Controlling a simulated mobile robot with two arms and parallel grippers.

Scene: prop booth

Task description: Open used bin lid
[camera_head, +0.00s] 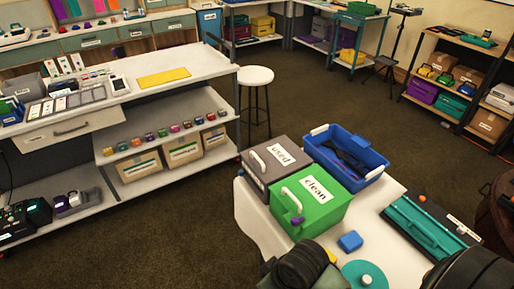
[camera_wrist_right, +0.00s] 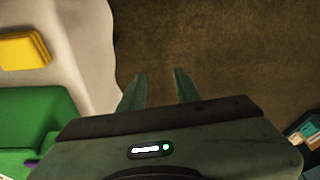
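The used bin (camera_head: 268,177) is a dark grey box with a white "used" label. It stands at the far left of the white table in the head view. Its lid lies shut, with a white handle (camera_head: 257,160) at the left. The green clean bin (camera_head: 318,212) stands right in front of it, lid shut. My right gripper (camera_wrist_right: 159,86) is open and empty in the wrist view, its two fingers apart over brown carpet. The used bin does not show there. Black and grey-green parts of mine fill the head view's bottom edge. I make out no left gripper.
A blue tote (camera_head: 372,160) with dark items stands behind the bins. A blue block (camera_head: 350,241), a teal disc (camera_head: 358,277) and a teal case (camera_head: 420,232) lie on the white table (camera_head: 385,203). Carpet is clear left of it. A white stool (camera_head: 256,76) stands beyond.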

